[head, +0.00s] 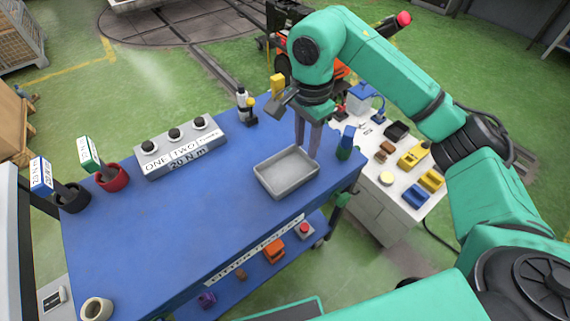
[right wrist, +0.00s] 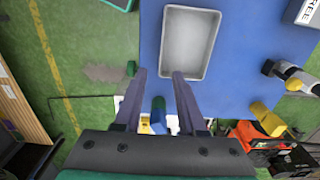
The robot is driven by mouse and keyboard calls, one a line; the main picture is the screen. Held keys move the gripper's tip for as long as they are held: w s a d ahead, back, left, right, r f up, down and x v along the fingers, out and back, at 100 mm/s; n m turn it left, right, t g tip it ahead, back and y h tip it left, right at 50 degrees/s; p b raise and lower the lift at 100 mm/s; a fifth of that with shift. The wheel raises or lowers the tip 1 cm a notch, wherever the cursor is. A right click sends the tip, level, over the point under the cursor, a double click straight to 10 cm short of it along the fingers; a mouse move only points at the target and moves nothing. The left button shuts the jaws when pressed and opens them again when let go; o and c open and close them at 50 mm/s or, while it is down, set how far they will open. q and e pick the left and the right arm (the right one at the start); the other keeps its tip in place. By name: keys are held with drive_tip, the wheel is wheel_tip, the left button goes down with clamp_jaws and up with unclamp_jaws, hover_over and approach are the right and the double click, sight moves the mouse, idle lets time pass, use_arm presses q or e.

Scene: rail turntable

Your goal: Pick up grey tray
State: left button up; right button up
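The grey tray (head: 286,172) is a shallow, empty rectangular tray lying flat on the blue table top, near its right end. It also shows in the right wrist view (right wrist: 190,42) ahead of the fingertips. My right gripper (head: 307,150) points down at the tray's far right side. In the right wrist view its two fingers (right wrist: 158,74) are spread with nothing held. One fingertip overlaps the tray's near edge in that view and the other lies left of the tray. Whether a finger touches the rim cannot be told. My left gripper is not in view.
A blue and green object (head: 346,142) stands right of the gripper. A grey three-knob box (head: 180,148), red cup (head: 112,178) and black cup (head: 72,198) stand to the left. Small bottles (head: 246,106) stand behind. A white side table (head: 375,185) holds several items. Table left of the tray is clear.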

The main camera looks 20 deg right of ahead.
drive_tip(key=p, duration=0.2)
hover_over(299, 181)
wheel_tip(299, 181, down, 6)
wheel_tip(299, 181, down, 7)
drive_tip(key=p, duration=0.2)
drive_tip(key=shift+r+p, duration=0.1)
drive_tip(key=shift+p, duration=0.3)
drive_tip(key=shift+d+f, duration=0.1)
drive_tip(key=shift+f, duration=0.25)
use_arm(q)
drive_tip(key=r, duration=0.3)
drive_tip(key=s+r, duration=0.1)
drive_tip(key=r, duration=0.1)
use_arm(e)
drive_tip(key=shift+w, duration=0.1)
clamp_jaws()
